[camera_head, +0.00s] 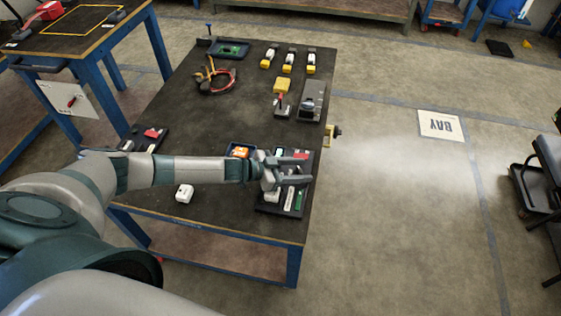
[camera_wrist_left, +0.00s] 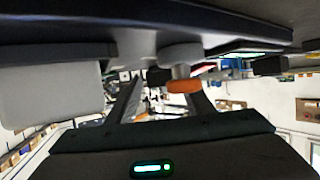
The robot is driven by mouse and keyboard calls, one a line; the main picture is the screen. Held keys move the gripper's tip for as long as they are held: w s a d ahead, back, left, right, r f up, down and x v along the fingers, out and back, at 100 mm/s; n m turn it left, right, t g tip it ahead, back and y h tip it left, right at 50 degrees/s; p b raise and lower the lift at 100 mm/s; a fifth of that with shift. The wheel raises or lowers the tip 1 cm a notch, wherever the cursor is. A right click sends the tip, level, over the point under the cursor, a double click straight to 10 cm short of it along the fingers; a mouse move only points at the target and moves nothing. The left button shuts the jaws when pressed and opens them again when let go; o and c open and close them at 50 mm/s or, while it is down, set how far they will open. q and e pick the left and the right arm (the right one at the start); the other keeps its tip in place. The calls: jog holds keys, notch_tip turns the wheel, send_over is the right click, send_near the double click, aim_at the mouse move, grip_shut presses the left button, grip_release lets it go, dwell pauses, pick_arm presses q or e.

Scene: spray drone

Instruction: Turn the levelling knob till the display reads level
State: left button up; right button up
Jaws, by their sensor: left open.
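My left gripper (camera_head: 296,169) reaches in from the left over a black tray (camera_head: 270,208) at the table's near right corner. Its jaws are apart with nothing visibly held. In the left wrist view, the two fingers of my gripper (camera_wrist_left: 162,92) stretch away from the camera. An orange round knob-like part (camera_wrist_left: 183,86) on a pale stem shows near the right finger; I cannot tell whether they touch, or whether it is the levelling knob. I cannot make out a level display or its reading. My right gripper is out of view.
The dark worktable (camera_head: 232,115) also holds a red cable bundle (camera_head: 216,79), a grey device (camera_head: 311,102), several yellow-and-white bottles (camera_head: 288,62) and a white block (camera_head: 184,193). A yellow fitting (camera_head: 329,137) juts from its right edge. The table's middle is clear.

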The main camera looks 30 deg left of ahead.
pick_arm(q)
jog(key=shift+s+a+r, duration=0.15)
jog(key=shift+s+a, duration=0.3)
jog(key=b+v, duration=0.2)
jog(key=v, duration=1.4)
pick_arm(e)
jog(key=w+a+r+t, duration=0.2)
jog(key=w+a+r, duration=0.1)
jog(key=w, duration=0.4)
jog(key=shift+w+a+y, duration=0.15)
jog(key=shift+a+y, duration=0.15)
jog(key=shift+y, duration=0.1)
pick_arm(q)
jog(key=shift+w+r, duration=0.1)
jog(key=shift+r, duration=0.05)
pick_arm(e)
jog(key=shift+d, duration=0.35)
